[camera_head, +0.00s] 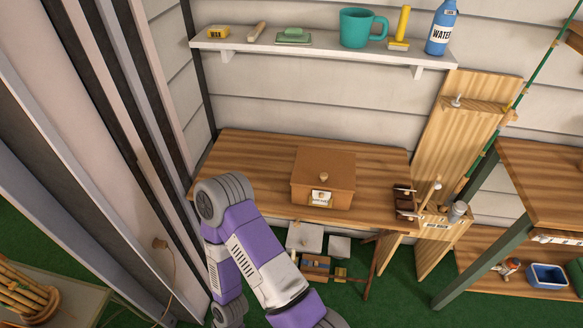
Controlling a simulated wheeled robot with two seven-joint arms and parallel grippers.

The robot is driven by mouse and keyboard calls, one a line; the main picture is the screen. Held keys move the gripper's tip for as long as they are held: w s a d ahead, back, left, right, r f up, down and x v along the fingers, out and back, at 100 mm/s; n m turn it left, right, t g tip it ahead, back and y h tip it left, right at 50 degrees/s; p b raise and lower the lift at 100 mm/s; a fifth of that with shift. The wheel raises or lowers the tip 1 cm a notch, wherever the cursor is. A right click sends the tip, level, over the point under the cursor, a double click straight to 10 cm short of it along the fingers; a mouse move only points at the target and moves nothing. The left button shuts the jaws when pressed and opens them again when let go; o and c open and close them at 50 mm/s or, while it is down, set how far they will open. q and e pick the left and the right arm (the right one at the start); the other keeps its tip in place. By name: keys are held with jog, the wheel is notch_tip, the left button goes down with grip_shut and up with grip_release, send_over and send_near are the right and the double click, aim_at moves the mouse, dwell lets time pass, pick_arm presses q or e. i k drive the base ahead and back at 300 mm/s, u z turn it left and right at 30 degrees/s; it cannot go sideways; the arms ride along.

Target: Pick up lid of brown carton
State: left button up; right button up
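The brown carton (342,199) stands on the wooden bench at the middle of the head view. Its flat brown lid (335,162) sits on top, with a small pale knob (323,177) on it. A white label shows on the carton's front. One purple and grey arm of mine bends in front of the bench, left of the carton, and runs out of the bottom edge. Neither gripper shows in this view.
The bench (250,152) is clear left of the carton. A dark brown rack (405,201) stands right of it. Above, a white shelf (300,44) holds a teal mug (357,28) and a blue water bottle (441,30). A wooden table (545,175) is at right.

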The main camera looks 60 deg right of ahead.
aim_at(326, 169)
jog(key=u, duration=0.05)
jog(key=k, duration=0.3)
jog(key=z, duration=0.8)
